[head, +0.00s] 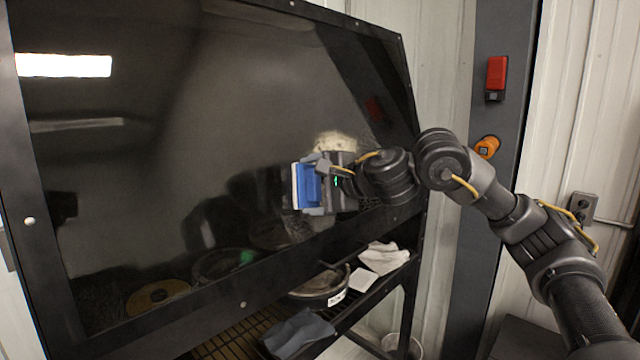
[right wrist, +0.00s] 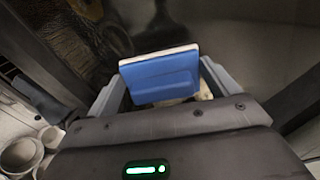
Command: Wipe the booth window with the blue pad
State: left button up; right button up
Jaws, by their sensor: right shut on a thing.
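The booth window (head: 200,130) is a large dark, glossy pane in a black frame. A pale smudge (head: 336,142) shows on it just above my right gripper. My right gripper (head: 310,188) is shut on the blue pad (head: 308,186), which has a white face turned toward the pane. The pad sits in front of the lower right part of the window; I cannot tell whether it touches the glass. In the right wrist view the blue pad (right wrist: 160,78) is between the two grey fingers. My left gripper is not in view.
Below the window, a dark shelf (head: 235,345) holds a round black pan (head: 320,288), white cloths (head: 384,258) and a dark grey cloth (head: 298,333). A dark post (head: 505,130) with a red box (head: 497,75) and an orange knob (head: 487,148) stands at right.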

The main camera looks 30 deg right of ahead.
jog(key=shift+s+a, duration=0.1)
jog(key=shift+a, duration=0.1)
jog(key=shift+w+a+r+p, duration=0.1)
jog(key=shift+w+r+p, duration=0.1)
jog(key=shift+r+p, duration=0.4)
jog(key=shift+w+r+p, duration=0.2)
jog(key=shift+r+p, duration=0.1)
jog(key=shift+r, duration=0.45)
jog(key=shift+w+d+f+b, duration=0.1)
jog(key=shift+w+d+b, duration=0.1)
jog(key=shift+d, duration=0.25)
jog(key=shift+w+d+b, duration=0.1)
jog(key=shift+d+b, duration=0.1)
jog(key=shift+d, duration=0.25)
jog(key=shift+w+d, duration=0.3)
jog(key=shift+d, duration=0.6)
jog(key=shift+d, duration=0.1)
jog(key=shift+w+d, duration=0.3)
jog(key=shift+d, duration=0.55)
jog(key=shift+w+d, duration=0.3)
jog(key=shift+d, duration=0.5)
jog(key=shift+w+d, duration=0.35)
jog(key=shift+d, duration=0.5)
jog(key=shift+w+d, duration=0.3)
jog(key=shift+d, duration=0.55)
